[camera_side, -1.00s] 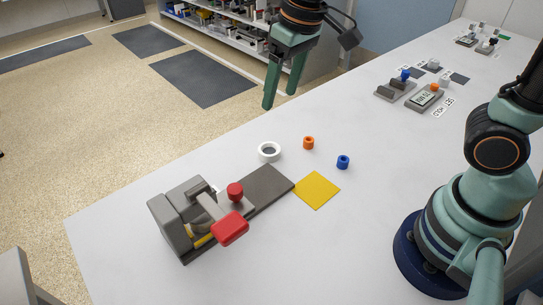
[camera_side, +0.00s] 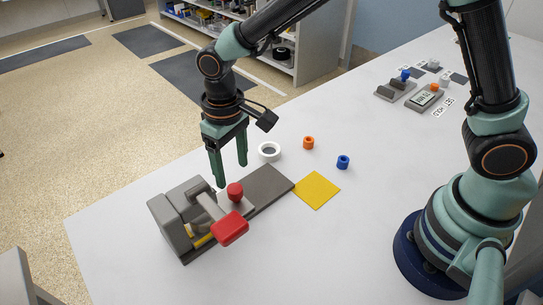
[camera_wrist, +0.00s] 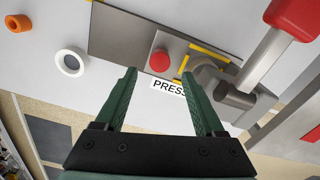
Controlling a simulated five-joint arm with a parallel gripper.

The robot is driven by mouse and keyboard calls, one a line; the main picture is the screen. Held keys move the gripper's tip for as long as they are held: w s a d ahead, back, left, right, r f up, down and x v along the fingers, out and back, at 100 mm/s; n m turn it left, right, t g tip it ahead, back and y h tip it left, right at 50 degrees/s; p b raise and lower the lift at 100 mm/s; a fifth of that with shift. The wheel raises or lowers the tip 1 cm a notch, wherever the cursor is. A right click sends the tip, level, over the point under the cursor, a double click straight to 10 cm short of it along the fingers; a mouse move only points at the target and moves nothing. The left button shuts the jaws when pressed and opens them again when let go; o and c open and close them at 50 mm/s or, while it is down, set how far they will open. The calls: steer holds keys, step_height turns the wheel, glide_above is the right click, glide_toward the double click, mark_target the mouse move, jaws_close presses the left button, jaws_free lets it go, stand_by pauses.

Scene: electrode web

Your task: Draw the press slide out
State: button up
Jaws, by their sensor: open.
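The press (camera_side: 172,225) stands at the front left of the table, with a grey body and a lever ending in a red block handle (camera_side: 230,228). Its slide (camera_side: 222,199) is a light grey plate with a round red knob (camera_side: 235,191), on a dark grey base plate (camera_side: 268,186). In the wrist view the red knob (camera_wrist: 160,61) is ahead, between the finger lines, near a "PRESS" label (camera_wrist: 170,87). My gripper (camera_side: 232,175) is open and empty, pointing down above and just behind the knob, apart from it. Part of the slide is hidden under the press.
A white ring (camera_side: 269,151), an orange ring (camera_side: 308,143) and a blue ring (camera_side: 343,162) lie behind and right of the press. A yellow square (camera_side: 317,190) lies beside the base plate. Small devices (camera_side: 410,90) stand farther back. The front middle table is clear.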

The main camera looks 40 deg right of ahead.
mark_target(235, 189)
step_height(235, 189, down, 6)
steer(key=shift+r, duration=0.1)
steer(key=shift+c, duration=0.3)
jaws_close()
steer(key=shift+r, duration=0.1)
stand_by(1.2)
